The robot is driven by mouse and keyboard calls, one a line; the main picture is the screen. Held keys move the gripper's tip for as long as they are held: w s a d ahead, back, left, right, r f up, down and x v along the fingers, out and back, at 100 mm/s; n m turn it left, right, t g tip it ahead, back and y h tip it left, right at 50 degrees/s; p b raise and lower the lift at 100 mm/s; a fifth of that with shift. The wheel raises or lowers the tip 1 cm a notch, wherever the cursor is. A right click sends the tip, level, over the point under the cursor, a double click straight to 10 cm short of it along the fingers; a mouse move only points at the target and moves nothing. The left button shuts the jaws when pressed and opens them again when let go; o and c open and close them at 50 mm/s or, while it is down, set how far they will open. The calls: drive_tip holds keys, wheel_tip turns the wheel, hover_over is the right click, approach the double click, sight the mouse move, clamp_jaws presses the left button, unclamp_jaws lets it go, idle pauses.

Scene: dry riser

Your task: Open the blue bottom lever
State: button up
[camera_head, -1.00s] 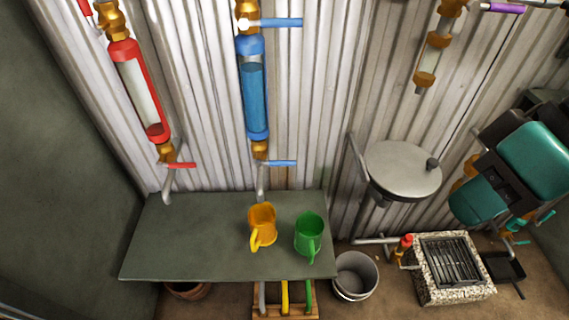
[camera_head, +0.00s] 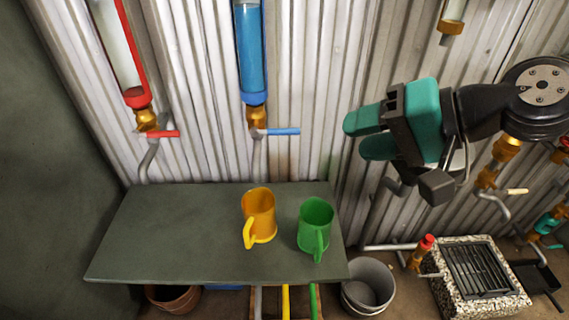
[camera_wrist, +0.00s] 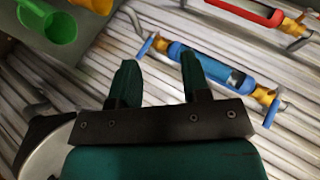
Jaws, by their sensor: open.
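The blue bottom lever (camera_head: 283,131) is a short blue handle sticking out to the right from the brass valve (camera_head: 257,118) below the blue tube (camera_head: 251,50). In the wrist view the lever (camera_wrist: 146,46) shows at the lower end of the blue tube (camera_wrist: 205,68), beyond the fingertips. My gripper (camera_head: 358,134) has two teal fingers, open and empty. It is to the right of the lever in the head view, fingers pointing left, apart from it. The blue top lever (camera_wrist: 271,112) shows only in the wrist view.
A grey-green table (camera_head: 150,235) below the lever holds a yellow mug (camera_head: 259,214) and a green mug (camera_head: 315,225). A red tube with a red lever (camera_head: 162,134) is to the left. A corrugated wall (camera_head: 310,60) lies behind. A bucket (camera_head: 368,285) stands below.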

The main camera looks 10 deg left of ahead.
sight(288, 133)
drive_tip(key=w+f+m+t+y+b, duration=0.3)
drive_tip(key=w+f+m+t+b, duration=0.2)
drive_tip(key=w+f+m+b, duration=0.65)
drive_tip(key=w+a+f+n+p, duration=0.1)
drive_tip(key=w+a, duration=0.1)
drive_tip(key=a, duration=0.3)
drive_tip(key=w+a+f, duration=0.1)
drive_tip(key=w+a, duration=0.2)
drive_tip(key=a, duration=0.1)
drive_tip(key=w+a+f+n+p, duration=0.1)
drive_tip(key=w+a, duration=0.1)
drive_tip(key=a, duration=0.3)
drive_tip(key=shift+w+a+f+n+t+h+p, duration=0.1)
drive_tip(key=shift+w+a+n+t+h+p, duration=0.2)
drive_tip(key=shift+w+a+n+t, duration=0.1)
drive_tip(key=shift+d, duration=0.1)
clamp_jaws()
